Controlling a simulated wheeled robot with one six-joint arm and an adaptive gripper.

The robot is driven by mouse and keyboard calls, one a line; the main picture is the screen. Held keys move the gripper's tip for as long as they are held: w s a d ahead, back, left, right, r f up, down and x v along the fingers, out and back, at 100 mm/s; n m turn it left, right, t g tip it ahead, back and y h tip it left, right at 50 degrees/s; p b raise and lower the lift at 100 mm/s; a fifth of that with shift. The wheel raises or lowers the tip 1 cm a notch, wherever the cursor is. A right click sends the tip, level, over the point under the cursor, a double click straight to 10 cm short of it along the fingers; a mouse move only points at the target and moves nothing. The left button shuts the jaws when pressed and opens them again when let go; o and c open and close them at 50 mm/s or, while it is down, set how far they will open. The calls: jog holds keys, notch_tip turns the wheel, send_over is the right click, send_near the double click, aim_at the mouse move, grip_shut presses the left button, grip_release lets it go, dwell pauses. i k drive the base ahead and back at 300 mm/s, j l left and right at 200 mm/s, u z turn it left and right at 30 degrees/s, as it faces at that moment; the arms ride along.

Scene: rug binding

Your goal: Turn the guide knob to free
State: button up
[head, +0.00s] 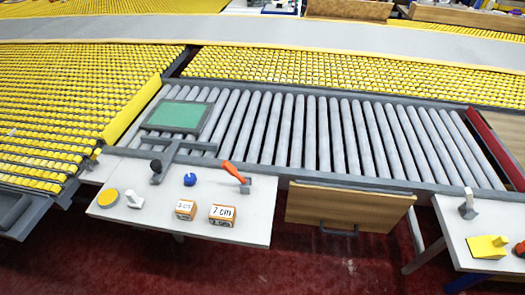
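A grey T-shaped guide bar (178,148) lies at the near edge of the roller bed, and its stem reaches over a white side table. A dark round knob (156,165) sits by the near end of the stem. A blue round knob (190,179) stands on the table to its right. No label shows which one is the guide knob, and I cannot read the setting of either. My gripper is not in view.
The white table (245,229) also holds a yellow disc (107,197), a white lever-like piece (133,199), two "cm" blocks (222,215) and an orange-handled lever (233,172). A green panel (178,115) lies on the rollers (322,135). A wooden drawer (347,208) juts out right. Red floor is clear in front.

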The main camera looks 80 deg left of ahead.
aim_at(189, 179)
jog(key=u, duration=1.9)
jog(key=k+j+u, duration=0.1)
jog(key=j, duration=0.4)
jog(key=k+j+u, duration=0.1)
jog(key=j, duration=0.4)
jog(key=k+j+u, duration=0.1)
jog(key=j, duration=0.45)
jog(key=k+j, duration=0.1)
jog(key=j, duration=0.3)
jog(key=k+j, duration=0.15)
jog(key=j, duration=0.25)
jog(key=k+j, duration=0.1)
jog(key=j, duration=0.3)
jog(key=i+j, duration=0.1)
jog(key=l+u, duration=0.2)
jog(key=i, duration=0.2)
